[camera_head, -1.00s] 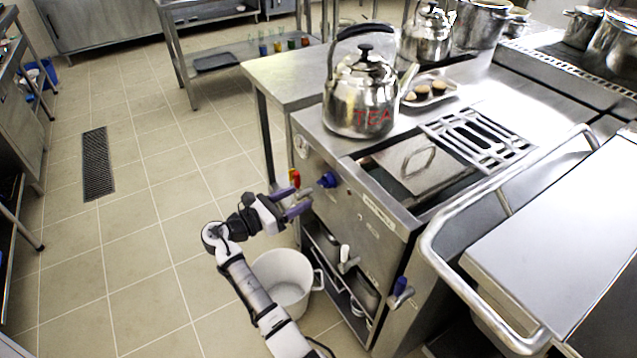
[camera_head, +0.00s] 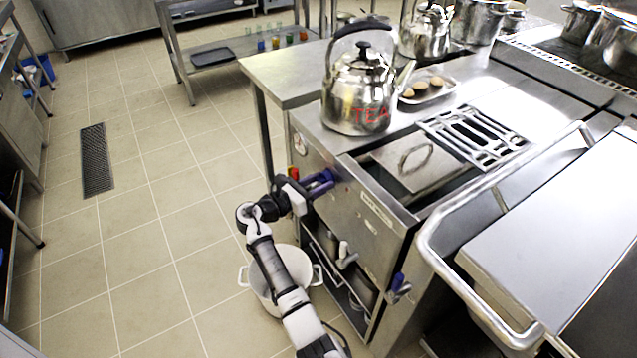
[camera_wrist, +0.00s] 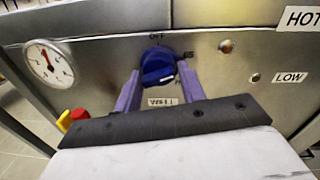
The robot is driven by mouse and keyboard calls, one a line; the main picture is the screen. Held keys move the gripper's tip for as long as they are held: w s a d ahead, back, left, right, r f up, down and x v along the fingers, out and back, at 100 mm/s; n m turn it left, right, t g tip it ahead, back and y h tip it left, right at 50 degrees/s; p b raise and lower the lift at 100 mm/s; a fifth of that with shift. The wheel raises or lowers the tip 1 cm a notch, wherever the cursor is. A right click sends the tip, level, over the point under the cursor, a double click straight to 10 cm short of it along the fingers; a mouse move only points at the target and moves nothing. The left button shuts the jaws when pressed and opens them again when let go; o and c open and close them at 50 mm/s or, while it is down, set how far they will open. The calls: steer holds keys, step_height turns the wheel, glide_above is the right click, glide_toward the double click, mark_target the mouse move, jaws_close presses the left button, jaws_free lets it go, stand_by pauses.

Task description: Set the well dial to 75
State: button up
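The well dial is a dark blue knob (camera_wrist: 158,66) on the steel front panel, above a small label reading WELL (camera_wrist: 160,101). My gripper (camera_wrist: 160,84) is open, with one purple finger on each side of the knob's lower part. I cannot tell whether the fingers touch it. In the head view my gripper (camera_head: 326,183) is at the panel's front, and its fingers largely hide the dial.
A round gauge (camera_wrist: 49,63) is left of the dial, with red and yellow parts (camera_wrist: 72,118) below it. A TEA kettle (camera_head: 360,95) stands on the counter above. A lidded well (camera_head: 405,160) is behind the panel. A white pot (camera_head: 262,285) stands on the floor below my arm.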

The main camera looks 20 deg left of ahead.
steer(key=c, duration=0.5)
steer(key=shift+m, duration=0.3)
steer(key=shift+a+f+m+h+b, duration=0.15)
steer(key=shift+m+h+b, duration=0.2)
steer(key=shift+m+b, duration=2.45)
steer(key=shift+f+m+h+b, duration=0.1)
steer(key=shift+m+h+b, duration=0.25)
steer(key=shift+m+b, duration=2.45)
steer(key=m+p, duration=0.2)
steer(key=shift+m, duration=0.4)
steer(key=o, duration=1)
steer(key=shift+r, duration=0.15)
steer(key=shift+c, duration=0.2)
